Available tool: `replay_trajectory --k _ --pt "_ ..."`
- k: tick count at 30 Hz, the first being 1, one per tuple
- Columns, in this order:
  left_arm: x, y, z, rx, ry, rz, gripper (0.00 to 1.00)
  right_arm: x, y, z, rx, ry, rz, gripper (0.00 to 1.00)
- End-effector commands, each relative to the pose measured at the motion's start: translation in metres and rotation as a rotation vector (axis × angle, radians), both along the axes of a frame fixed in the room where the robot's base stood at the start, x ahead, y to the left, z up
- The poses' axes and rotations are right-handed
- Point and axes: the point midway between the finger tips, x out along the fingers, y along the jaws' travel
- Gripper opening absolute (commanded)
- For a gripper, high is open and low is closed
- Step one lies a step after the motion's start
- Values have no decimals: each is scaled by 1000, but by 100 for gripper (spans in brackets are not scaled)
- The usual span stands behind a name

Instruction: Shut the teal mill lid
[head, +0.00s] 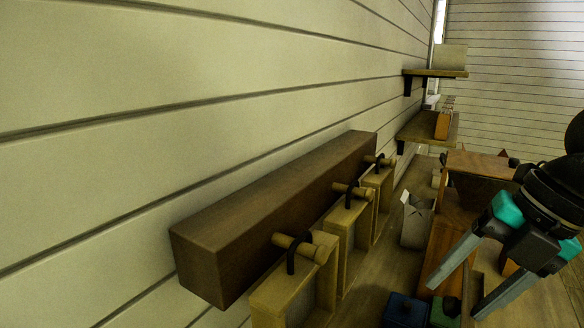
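I cannot make out the teal mill lid for certain. At the bottom edge a small dark green lidded box or mill (445,312) with a knob on top is partly cut off. A dark blue one (405,310) stands left of it. My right gripper (457,301) comes in from the right, its two grey fingers spread apart and pointing down-left. My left gripper is not in view.
A dark wooden beam (270,215) on the plank wall has several pale wooden frames (290,290) hanging from pegs. An open paper bag (417,222) stands near a wooden cabinet (480,163). Two wall shelves (435,72) are further back.

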Motion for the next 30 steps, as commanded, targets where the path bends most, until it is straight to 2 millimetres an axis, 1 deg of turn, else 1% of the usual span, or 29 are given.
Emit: replay_trajectory --k 10,30 --pt "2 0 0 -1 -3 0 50 -1 -2 -1 1 1 -1 65" --pt "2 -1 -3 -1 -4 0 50 -19 -31 -6 -1 0 -1 65"
